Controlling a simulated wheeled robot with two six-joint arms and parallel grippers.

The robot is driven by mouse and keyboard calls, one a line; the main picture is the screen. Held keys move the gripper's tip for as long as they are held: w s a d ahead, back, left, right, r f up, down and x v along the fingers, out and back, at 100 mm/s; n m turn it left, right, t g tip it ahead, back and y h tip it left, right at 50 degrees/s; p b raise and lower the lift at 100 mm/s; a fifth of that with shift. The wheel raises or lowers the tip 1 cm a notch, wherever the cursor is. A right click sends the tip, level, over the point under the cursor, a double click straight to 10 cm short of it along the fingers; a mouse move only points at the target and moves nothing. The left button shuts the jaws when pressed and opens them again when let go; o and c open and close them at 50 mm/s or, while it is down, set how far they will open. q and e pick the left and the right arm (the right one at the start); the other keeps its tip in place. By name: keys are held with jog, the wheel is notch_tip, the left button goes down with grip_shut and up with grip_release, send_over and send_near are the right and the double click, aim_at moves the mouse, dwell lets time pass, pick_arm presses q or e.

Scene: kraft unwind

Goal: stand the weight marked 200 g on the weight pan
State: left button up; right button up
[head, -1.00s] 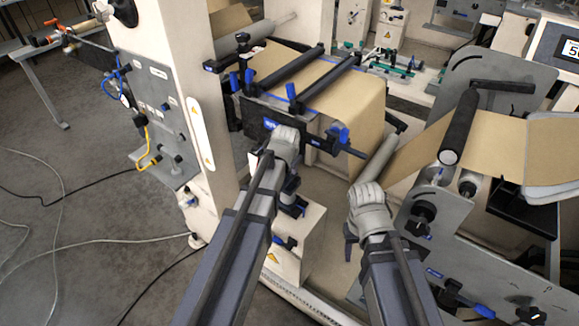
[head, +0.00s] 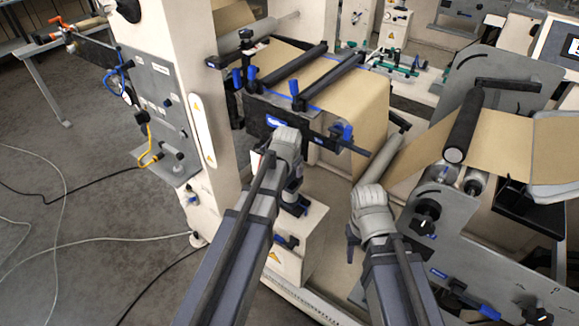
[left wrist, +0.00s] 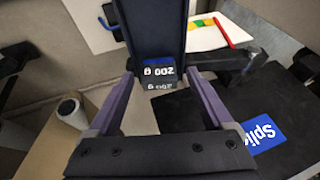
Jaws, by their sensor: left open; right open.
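The weight marked 200 g (left wrist: 158,74) shows in the left wrist view as a small dark block with a blue patch, its lettering upside down. It lies between the two fingers of my left gripper (left wrist: 160,100), which is open, with a gap on each side. In the head view my left wrist hides most of that gripper, and I cannot make out the weight there. My right gripper (head: 352,240) is open, seen from behind low in the middle of the head view, and no object shows in it. I cannot identify the weight pan in either view.
A black plate with a blue label (left wrist: 262,135) lies right of the left gripper. A white roll end (left wrist: 72,112) is at left. In the head view, the brown web (head: 350,95) and rollers (head: 464,125) surround my arms. Open floor (head: 80,230) lies left.

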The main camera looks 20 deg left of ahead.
pick_arm(q)
jog(key=p+v, duration=0.7)
jog(key=shift+s+r, duration=0.2)
jog(key=shift+r, duration=0.15)
